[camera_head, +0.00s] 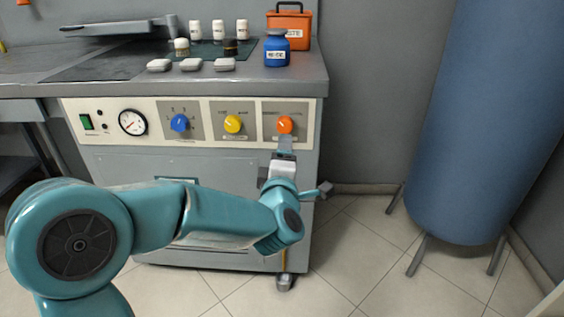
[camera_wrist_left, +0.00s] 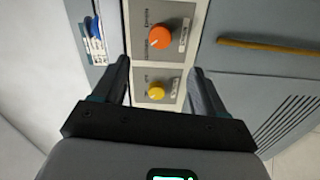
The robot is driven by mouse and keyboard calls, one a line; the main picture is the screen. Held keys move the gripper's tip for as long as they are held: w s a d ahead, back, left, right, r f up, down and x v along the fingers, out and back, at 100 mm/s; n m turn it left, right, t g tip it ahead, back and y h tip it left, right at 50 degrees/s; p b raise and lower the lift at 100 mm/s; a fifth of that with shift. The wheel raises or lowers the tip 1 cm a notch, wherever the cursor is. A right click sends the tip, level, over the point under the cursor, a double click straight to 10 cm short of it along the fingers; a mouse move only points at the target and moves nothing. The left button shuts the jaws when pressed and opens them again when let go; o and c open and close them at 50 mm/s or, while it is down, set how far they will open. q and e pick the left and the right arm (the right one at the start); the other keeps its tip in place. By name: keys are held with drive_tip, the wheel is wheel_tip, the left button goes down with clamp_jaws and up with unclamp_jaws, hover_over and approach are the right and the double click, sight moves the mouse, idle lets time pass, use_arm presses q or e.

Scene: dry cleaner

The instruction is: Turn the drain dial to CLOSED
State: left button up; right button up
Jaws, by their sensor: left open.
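An orange dial (camera_head: 285,124) with a light pointer mark sits at the right end of the white control panel (camera_head: 152,122); it also shows in the left wrist view (camera_wrist_left: 160,38). A yellow dial (camera_head: 233,123) and a blue dial (camera_head: 180,123) are to its left; the yellow one also shows in the left wrist view (camera_wrist_left: 156,91). The dial labels are too small to read, so I cannot tell which is marked drain. My left gripper (camera_head: 284,147) is open and empty, just below the orange dial in the head view. My right gripper is not in view.
A blue labelled bottle (camera_head: 277,48) and an orange box (camera_head: 289,25) stand on the counter (camera_head: 290,80) above the panel. A pressure gauge (camera_head: 132,122) and a green switch (camera_head: 86,122) are at the panel's left. A large blue cylinder (camera_head: 480,120) stands right, with clear floor between.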

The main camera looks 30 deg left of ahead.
use_arm(q)
drive_tip(key=shift+v, duration=1.7)
